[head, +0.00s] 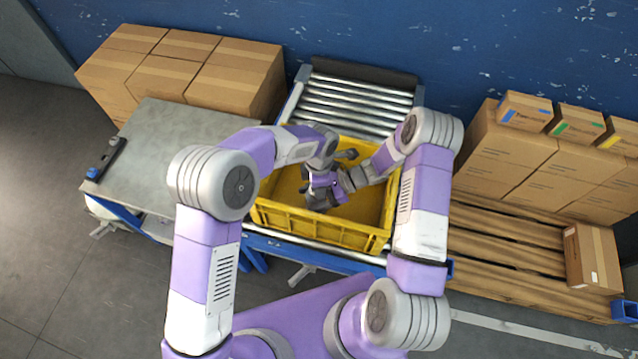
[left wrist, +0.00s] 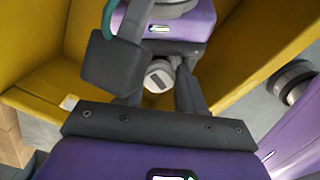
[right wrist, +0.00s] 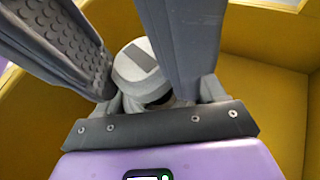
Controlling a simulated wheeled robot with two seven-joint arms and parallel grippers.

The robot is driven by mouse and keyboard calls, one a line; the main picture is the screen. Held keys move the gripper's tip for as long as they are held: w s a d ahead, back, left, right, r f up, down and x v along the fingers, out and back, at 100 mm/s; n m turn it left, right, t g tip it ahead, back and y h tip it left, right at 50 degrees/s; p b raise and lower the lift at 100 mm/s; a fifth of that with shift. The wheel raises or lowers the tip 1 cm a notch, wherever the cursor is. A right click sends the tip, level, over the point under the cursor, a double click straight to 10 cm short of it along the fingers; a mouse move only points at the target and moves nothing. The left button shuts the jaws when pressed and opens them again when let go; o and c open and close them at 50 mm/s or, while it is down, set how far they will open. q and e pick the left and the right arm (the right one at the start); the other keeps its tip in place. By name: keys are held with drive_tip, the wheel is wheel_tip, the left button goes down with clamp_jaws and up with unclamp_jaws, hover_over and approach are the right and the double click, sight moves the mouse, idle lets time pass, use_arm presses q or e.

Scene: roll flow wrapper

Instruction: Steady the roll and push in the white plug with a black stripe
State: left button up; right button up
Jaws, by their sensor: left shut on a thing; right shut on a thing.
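The white plug with a dark stripe (right wrist: 136,66) shows between the fingers of my right gripper (right wrist: 140,58) in the right wrist view, its striped face towards that camera. My right gripper (head: 323,188) is shut on it inside the yellow crate. My left gripper (left wrist: 155,88) is shut on the roll. In the left wrist view a round white end with a dark mark (left wrist: 160,76) shows between its fingers. The two grippers meet almost face to face. The roll is mostly hidden by the fingers, and I cannot tell how deep the plug sits.
The yellow crate (head: 318,232) surrounds both grippers; its walls are close by. It stands on a roller conveyor (head: 352,103). A grey table (head: 165,155) is at left. Cardboard boxes (head: 185,75) stand behind it, and more boxes (head: 515,150) sit on a pallet at right.

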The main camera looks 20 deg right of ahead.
use_arm(q)
drive_tip(key=shift+r, duration=2.45)
use_arm(e)
drive_tip(key=o, duration=1.4)
drive_tip(key=shift+d, duration=0.1)
use_arm(q)
drive_tip(key=shift+r+p, duration=0.6)
drive_tip(key=shift+p, duration=0.05)
use_arm(e)
drive_tip(key=v, duration=1.1)
drive_tip(key=shift+d+r, duration=0.25)
drive_tip(key=shift+d, duration=0.1)
